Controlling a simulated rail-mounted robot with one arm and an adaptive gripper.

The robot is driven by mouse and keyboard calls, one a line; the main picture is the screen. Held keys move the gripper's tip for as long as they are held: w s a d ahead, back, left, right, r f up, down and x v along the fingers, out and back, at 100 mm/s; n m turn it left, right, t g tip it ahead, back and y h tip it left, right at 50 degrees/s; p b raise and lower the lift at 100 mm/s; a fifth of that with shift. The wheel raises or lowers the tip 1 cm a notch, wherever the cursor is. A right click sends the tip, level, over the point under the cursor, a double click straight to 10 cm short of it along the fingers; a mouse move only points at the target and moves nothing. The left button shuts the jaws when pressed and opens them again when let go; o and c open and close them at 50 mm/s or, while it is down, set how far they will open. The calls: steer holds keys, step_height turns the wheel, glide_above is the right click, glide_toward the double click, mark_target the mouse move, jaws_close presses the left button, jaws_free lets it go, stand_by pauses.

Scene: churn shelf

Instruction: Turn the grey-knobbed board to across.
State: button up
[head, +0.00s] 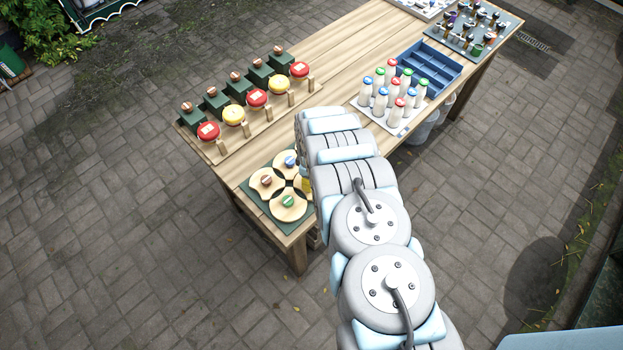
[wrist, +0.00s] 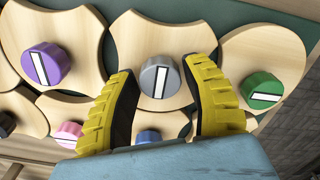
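The grey knob (wrist: 160,76) sits on a pale wooden board (wrist: 150,36) with curved-in sides, at the middle of the wrist view. A white bar on the knob runs roughly up and down the picture. My gripper (wrist: 160,72) is open, its yellow ribbed fingers standing on either side of the knob. Narrow gaps show, so the fingers seem not to touch it. In the head view my arm hides the grey knob and most of my gripper; other boards on the green base (head: 250,195) show beside it.
Neighbouring boards carry a purple knob (wrist: 46,64), a green knob (wrist: 262,90), a pink knob (wrist: 70,134) and a blue knob (wrist: 148,137), close around my fingers. On the table stand red and yellow discs (head: 256,98), several bottles (head: 392,95) and a blue crate (head: 428,66).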

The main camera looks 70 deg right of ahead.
steer(key=shift+o, duration=1.1)
steer(key=shift+r, duration=0.2)
steer(key=shift+d+r, duration=0.1)
steer(key=shift+r, duration=3.45)
